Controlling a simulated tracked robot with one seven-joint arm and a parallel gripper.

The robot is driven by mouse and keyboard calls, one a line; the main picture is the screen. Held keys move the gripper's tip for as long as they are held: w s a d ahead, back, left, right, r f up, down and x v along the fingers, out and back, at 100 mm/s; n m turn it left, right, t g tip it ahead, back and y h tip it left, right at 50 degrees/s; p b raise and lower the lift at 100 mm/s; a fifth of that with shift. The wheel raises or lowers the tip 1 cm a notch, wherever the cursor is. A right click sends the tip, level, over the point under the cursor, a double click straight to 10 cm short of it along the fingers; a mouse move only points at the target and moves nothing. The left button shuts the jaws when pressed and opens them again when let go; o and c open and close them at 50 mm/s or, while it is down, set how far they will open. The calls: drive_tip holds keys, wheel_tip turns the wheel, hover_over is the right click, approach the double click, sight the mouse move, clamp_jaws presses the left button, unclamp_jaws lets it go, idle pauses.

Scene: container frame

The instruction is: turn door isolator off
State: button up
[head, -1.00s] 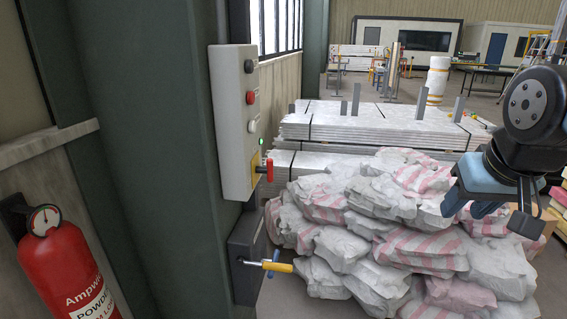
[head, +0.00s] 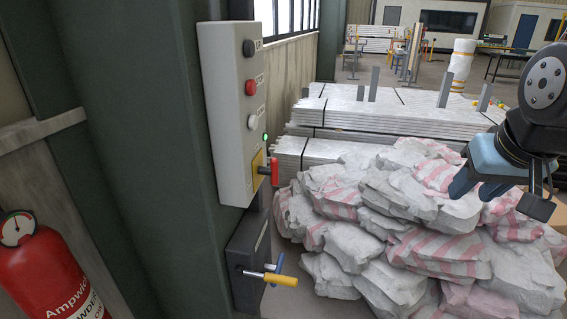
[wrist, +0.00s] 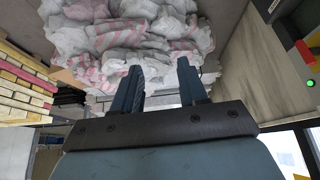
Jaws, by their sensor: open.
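The door isolator is a red handle (head: 269,171) on a yellow plate, low on a grey control box (head: 229,125) on the green column. The handle sticks out to the right of the box. A small green light (head: 265,137) glows just above it. In the wrist view the red handle (wrist: 305,53) and green light (wrist: 309,58) show at the right edge. My gripper (head: 503,202) is open and empty, well to the right of the box and above the sacks. Its two spread fingers (wrist: 163,82) show in the wrist view, apart from the handle.
Below the box is a dark unit (head: 248,258) with a yellow-and-blue lever (head: 270,278). Piled white-and-pink sacks (head: 400,215) fill the floor beneath my gripper. Stacked panels (head: 390,115) lie behind. A red fire extinguisher (head: 45,275) hangs at the lower left.

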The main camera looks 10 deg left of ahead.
drive_tip(key=shift+w+a, duration=0.1)
drive_tip(key=shift+o, duration=0.3)
drive_tip(key=shift+o, duration=0.3)
drive_tip(key=shift+w+a+r, duration=0.1)
drive_tip(key=shift+w+r, duration=0.05)
drive_tip(key=r+n+g+y, duration=0.1)
drive_tip(key=n+g+y, duration=0.4)
drive_tip(key=n, duration=1.4)
hover_over(275, 184)
drive_tip(key=w+d, duration=0.2)
drive_tip(key=d, duration=0.3)
drive_tip(key=g, duration=0.1)
drive_tip(key=shift+h, duration=0.3)
drive_tip(key=x, duration=1.3)
drive_tip(key=shift+s+a+f, duration=0.15)
drive_tip(key=shift+s+a, duration=0.05)
drive_tip(key=shift+s, duration=0.05)
